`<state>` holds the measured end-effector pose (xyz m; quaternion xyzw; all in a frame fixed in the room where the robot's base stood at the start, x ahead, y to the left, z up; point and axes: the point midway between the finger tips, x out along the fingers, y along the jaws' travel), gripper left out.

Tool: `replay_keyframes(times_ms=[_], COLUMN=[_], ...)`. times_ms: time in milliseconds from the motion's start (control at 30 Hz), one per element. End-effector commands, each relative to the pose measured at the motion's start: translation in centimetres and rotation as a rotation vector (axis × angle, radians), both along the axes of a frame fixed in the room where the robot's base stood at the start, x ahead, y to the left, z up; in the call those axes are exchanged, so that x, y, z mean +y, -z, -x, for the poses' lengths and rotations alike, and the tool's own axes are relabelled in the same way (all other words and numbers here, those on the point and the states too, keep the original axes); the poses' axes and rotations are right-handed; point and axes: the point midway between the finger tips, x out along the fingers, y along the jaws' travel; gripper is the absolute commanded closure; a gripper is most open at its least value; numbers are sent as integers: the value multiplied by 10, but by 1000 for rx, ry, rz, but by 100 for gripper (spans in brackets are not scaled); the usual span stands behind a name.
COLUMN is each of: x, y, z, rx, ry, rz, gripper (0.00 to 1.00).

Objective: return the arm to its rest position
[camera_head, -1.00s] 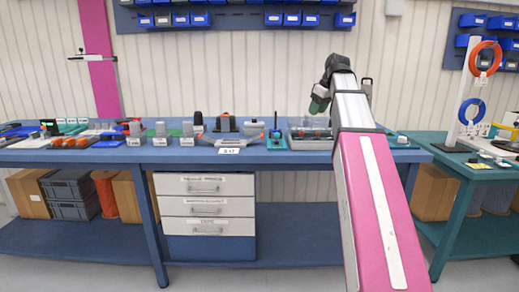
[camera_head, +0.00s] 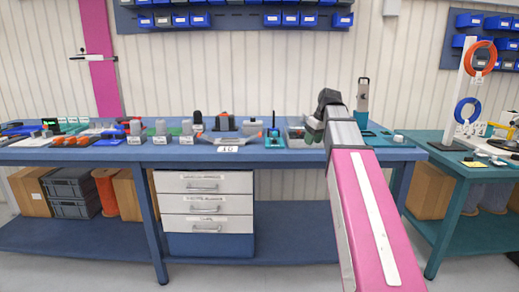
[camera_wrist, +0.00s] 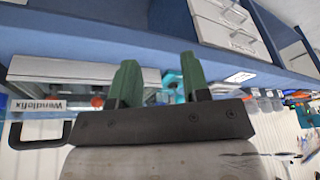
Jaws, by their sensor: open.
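My pink and grey arm (camera_head: 368,215) reaches up from the bottom right over the front of the blue bench (camera_head: 190,155). My gripper (camera_head: 312,130) is at its far end, above the right part of the bench, partly hidden by the wrist. In the wrist view my gripper (camera_wrist: 160,76) shows two green fingers standing well apart with nothing held between them.
A small teal stand (camera_head: 275,138) is left of my gripper; a tall teal holder (camera_head: 362,100) is just right of my wrist. Drawers (camera_head: 205,205) sit under the bench. A green table (camera_head: 470,165) with cable reels (camera_head: 481,58) is at the right.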

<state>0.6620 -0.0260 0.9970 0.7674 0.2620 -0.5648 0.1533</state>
Motion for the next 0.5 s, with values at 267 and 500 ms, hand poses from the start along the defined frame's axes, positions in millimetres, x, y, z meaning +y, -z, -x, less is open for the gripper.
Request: replay_keyframes(times_ms=[267, 500], x=[8, 14], y=[111, 197], z=[18, 44], rx=[83, 143], ry=[142, 262], rz=[15, 38], gripper=[57, 57])
